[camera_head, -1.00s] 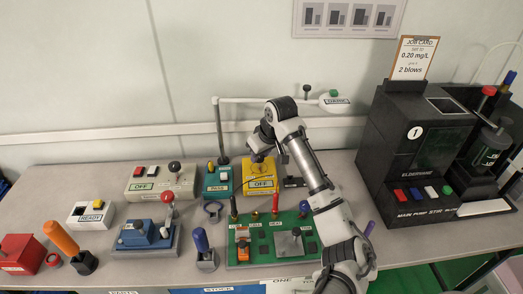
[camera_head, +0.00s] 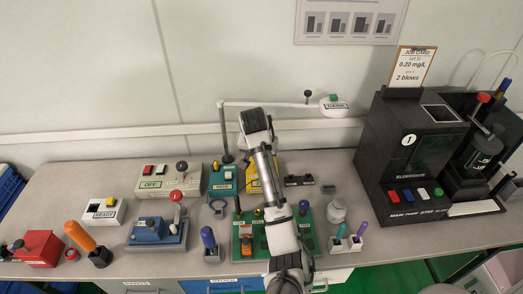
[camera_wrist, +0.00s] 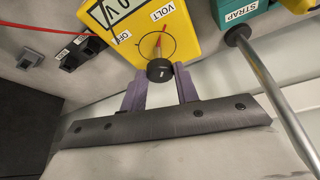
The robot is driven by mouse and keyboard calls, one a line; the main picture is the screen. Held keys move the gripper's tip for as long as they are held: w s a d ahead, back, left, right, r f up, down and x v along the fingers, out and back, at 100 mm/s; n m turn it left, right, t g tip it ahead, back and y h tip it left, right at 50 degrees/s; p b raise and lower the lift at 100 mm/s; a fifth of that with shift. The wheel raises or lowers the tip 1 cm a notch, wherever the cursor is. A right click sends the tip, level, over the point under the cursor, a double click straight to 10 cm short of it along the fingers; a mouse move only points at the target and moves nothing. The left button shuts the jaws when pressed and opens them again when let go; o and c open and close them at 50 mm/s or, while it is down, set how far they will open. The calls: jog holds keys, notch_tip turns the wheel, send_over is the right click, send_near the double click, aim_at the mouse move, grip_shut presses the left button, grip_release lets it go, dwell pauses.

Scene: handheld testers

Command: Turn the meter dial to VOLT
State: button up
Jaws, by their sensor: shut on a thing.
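The yellow meter (camera_head: 253,185) stands at the back middle of the bench, mostly hidden behind my arm in the head view. In the wrist view the meter (camera_wrist: 192,28) shows a display reading partly cut off, with VOLT and OFF labels beside its dial. The black dial knob (camera_wrist: 160,71) has a thin red pointer that appears directed up towards the VOLT label. My gripper (camera_wrist: 159,78) has its two purple fingers on either side of the knob, closed on it. In the head view my gripper is hidden behind the arm.
A black block with a red lead (camera_wrist: 85,45) is on the other side. The dark breath-test machine (camera_head: 415,150) stands at the right; a green board (camera_head: 245,240) lies in front.

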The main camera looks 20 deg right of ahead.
jog(key=shift+m+p, duration=0.3)
jog(key=shift+m, duration=0.2)
jog(key=o, duration=1)
jog(key=shift+c, duration=0.2)
jog(key=shift+h, duration=0.3)
jog(key=p+v, duration=0.4)
jog(key=v, duration=0.9)
jog(key=shift+r, duration=0.45)
